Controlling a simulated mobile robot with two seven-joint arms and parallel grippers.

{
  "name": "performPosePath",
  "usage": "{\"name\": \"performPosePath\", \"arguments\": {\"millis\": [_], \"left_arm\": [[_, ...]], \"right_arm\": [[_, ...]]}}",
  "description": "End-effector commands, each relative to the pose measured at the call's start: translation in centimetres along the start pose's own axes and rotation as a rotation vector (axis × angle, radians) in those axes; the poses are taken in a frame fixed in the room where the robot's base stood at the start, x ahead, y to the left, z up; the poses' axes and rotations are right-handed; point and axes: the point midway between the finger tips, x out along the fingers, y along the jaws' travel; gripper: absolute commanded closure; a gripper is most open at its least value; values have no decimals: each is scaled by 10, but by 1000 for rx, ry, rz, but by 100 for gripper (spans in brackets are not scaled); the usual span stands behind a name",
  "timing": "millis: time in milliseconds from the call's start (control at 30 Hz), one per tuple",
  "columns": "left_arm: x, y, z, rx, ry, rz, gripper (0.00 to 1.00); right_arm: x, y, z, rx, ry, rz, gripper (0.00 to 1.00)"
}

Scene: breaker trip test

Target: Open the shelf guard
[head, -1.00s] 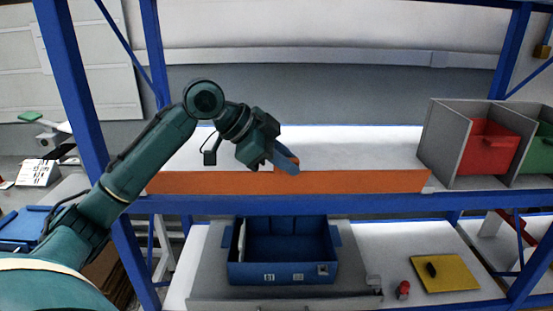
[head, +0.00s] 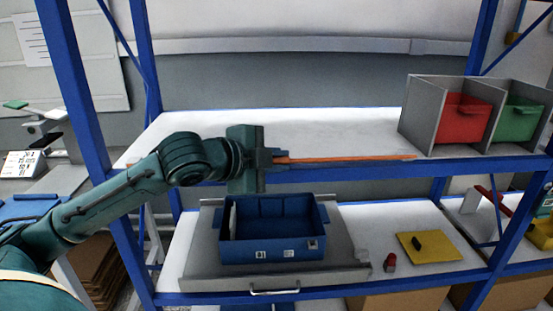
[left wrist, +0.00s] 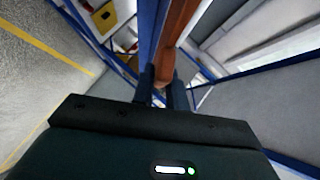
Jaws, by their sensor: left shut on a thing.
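The orange shelf guard (head: 345,158) runs along the front edge of the upper shelf and looks thin, seen nearly edge-on. My left gripper (head: 278,160) is shut on the guard near its middle, in front of the shelf edge. The gripper and arm hide part of the guard's left half. In the left wrist view the guard (left wrist: 178,35) runs away from between my fingers (left wrist: 162,92). My right gripper is in neither view.
The upper shelf (head: 330,125) is clear behind the guard. Red (head: 462,120) and green (head: 518,120) bins stand in grey dividers at right. Below, a blue bin (head: 275,250) sits on a grey tray with a handle (head: 275,291). A yellow plate (head: 428,247) lies right.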

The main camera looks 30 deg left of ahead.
Motion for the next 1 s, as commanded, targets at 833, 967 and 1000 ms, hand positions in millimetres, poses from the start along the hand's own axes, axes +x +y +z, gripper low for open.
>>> {"name": "performPosePath", "arguments": {"millis": [833, 967, 1000], "left_arm": [[6, 18, 5, 8, -3, 1, 100], [6, 18, 6, 8, -3, 0, 76], [6, 17, 5, 9, -3, -2, 73]], "right_arm": [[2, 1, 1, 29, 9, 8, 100], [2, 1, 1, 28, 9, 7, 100], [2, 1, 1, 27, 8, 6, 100]]}}
